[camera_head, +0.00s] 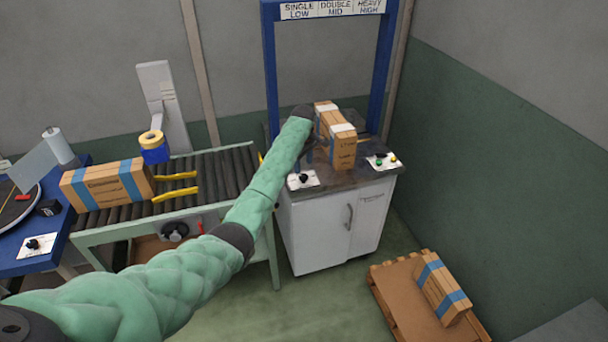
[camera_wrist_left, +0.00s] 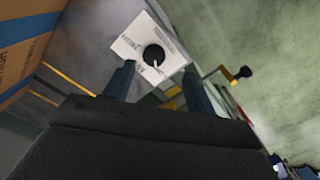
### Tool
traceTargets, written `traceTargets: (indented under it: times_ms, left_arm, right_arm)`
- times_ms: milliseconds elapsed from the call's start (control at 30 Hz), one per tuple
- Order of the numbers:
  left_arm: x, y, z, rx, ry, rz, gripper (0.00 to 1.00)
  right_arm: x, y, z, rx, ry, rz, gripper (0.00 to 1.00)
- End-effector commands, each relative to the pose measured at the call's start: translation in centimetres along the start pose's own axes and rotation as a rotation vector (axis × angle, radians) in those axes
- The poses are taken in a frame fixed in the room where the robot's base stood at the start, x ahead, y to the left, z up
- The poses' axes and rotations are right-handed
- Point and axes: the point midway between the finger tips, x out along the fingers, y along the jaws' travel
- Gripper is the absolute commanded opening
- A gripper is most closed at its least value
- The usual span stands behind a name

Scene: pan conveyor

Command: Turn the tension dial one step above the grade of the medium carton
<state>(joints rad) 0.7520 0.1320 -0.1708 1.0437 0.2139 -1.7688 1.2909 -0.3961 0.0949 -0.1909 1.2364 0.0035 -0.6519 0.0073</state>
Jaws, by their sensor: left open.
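My left gripper (camera_head: 308,150) is at the end of my green arm, above the front left of the strapping machine's top. In the left wrist view its two dark fingers (camera_wrist_left: 158,82) are apart and empty. Beyond them is a black dial (camera_wrist_left: 154,55) on a white labelled plate (camera_wrist_left: 126,46); its white pointer mark faces the picture's bottom. The fingers appear apart from the knob. The head view shows this dial (camera_head: 303,178) below the gripper.
A blue frame (camera_head: 270,70) with a "SINGLE LOW, DOUBLE MID, HEAVY HIGH" sign (camera_head: 332,9) arches over the machine. Another carton (camera_head: 100,184) lies on the roller conveyor (camera_head: 225,172); one more (camera_head: 440,288) is on a pallet (camera_head: 400,300). A plate with green and yellow buttons (camera_head: 383,162) is at right.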

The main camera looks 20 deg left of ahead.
Motion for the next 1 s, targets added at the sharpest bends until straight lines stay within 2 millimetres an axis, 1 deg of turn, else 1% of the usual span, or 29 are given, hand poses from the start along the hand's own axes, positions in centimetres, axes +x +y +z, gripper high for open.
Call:
traceTargets:
  times_ms: [33, 100, 167, 267, 300, 367, 600, 700, 833, 1000]
  left_arm:
    - [-0.6, 0.4, -0.3, -0.015, -0.001, -0.002, 0.56]
    - [-1.0, 0.7, -0.5, -0.03, -0.003, -0.005, 0.56]
    - [-1.1, 0.9, -0.6, -0.037, -0.005, -0.007, 0.56]
    - [-0.8, 0.9, -0.7, -0.041, -0.005, -0.008, 0.56]
    - [-0.4, 0.9, -0.6, -0.04, -0.005, -0.009, 0.56]
    - [0.3, 0.8, -0.6, -0.04, -0.005, -0.009, 0.56]
    - [3.8, 0.8, -0.6, -0.039, -0.006, -0.008, 0.56]
    - [5.0, 0.9, -0.6, -0.038, -0.006, -0.008, 0.56]
    - [6.0, 0.8, -0.6, -0.038, -0.005, -0.007, 0.56]
    - [6.5, 0.8, -0.6, -0.038, -0.005, -0.007, 0.56]
  right_arm:
    - [0.1, 0.0, 0.2, 0.0, -0.003, 0.0, 1.0]
    - [0.1, 0.0, 0.4, 0.0, -0.006, 0.0, 1.0]
    - [0.1, -0.1, 0.3, 0.001, -0.005, -0.001, 1.0]
    - [-0.1, -0.2, 0.1, 0.001, 0.003, -0.002, 1.0]
    - [-0.2, -0.3, 0.1, 0.001, 0.007, -0.002, 1.0]
    - [0.6, -0.4, 0.5, 0.0, 0.008, -0.003, 1.0]
    - [2.1, 0.5, 2.3, -0.008, 0.021, 0.007, 1.0]
    - [2.4, 0.7, 3.0, -0.01, 0.021, 0.009, 1.0]
    - [2.7, 0.8, 3.6, -0.011, 0.019, 0.01, 1.0]
    - [2.8, 0.9, 3.9, -0.011, 0.02, 0.01, 1.0]
